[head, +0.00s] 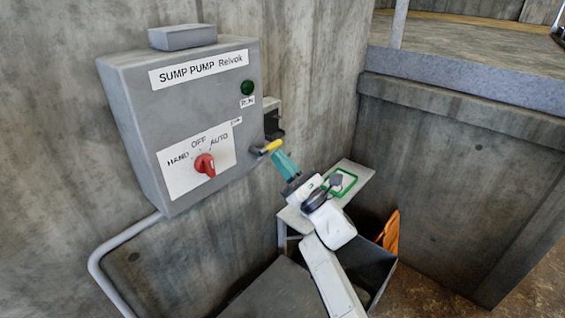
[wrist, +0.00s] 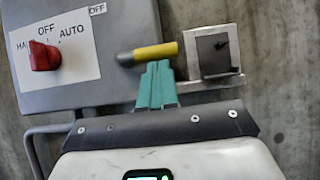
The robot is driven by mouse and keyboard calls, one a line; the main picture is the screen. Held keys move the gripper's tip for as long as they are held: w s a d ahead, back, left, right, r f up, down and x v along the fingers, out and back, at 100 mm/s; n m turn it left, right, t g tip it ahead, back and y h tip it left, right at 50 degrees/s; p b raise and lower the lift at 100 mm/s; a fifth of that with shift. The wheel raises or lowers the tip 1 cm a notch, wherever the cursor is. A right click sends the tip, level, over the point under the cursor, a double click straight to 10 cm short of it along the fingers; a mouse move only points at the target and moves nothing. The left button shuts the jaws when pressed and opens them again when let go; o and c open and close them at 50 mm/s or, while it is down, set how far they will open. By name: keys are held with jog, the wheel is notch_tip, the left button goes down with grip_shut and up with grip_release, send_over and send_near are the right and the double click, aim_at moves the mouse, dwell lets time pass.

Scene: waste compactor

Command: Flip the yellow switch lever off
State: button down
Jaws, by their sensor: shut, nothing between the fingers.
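The yellow switch lever (head: 268,147) sticks out from the right side of the grey sump pump box (head: 130,120). In the wrist view the lever (wrist: 155,52) lies roughly level and points right. My gripper (head: 279,156) has teal fingers, which are shut and empty. In the wrist view the gripper tips (wrist: 157,66) are just below the lever, close to its underside. I cannot tell whether they touch it.
A red knob (head: 205,164) marked HAND, OFF, AUTO and a green lamp (head: 247,87) are on the box front. A dark plate on a light bracket (wrist: 214,52) is right of the lever. A small shelf (head: 352,172) is below, and a pipe (head: 120,243) runs under the box.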

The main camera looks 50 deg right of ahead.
jog(key=shift+d+n+b, duration=0.1)
jog(key=shift+n+b, duration=0.3)
jog(key=shift+b, duration=0.2)
jog(key=shift+r+n+y+b, duration=0.15)
jog(key=shift+n+y+b, duration=0.25)
jog(key=shift+y, duration=0.3)
jog(key=shift+d+r+n+y+b, duration=0.15)
jog(key=shift+n+y+b, duration=0.45)
jog(key=shift+n+b, duration=0.35)
notch_tip(320, 180, up, 8)
jog(key=a+n+g+y+b, duration=0.2)
jog(key=n+g+y+b, duration=0.5)
jog(key=n+b, duration=1.4)
jog(key=shift+f+n+g+b, duration=0.2)
jog(key=shift+n+g+b, duration=0.15)
jog(key=shift+g+b, duration=1.2)
jog(key=shift+g, duration=0.25)
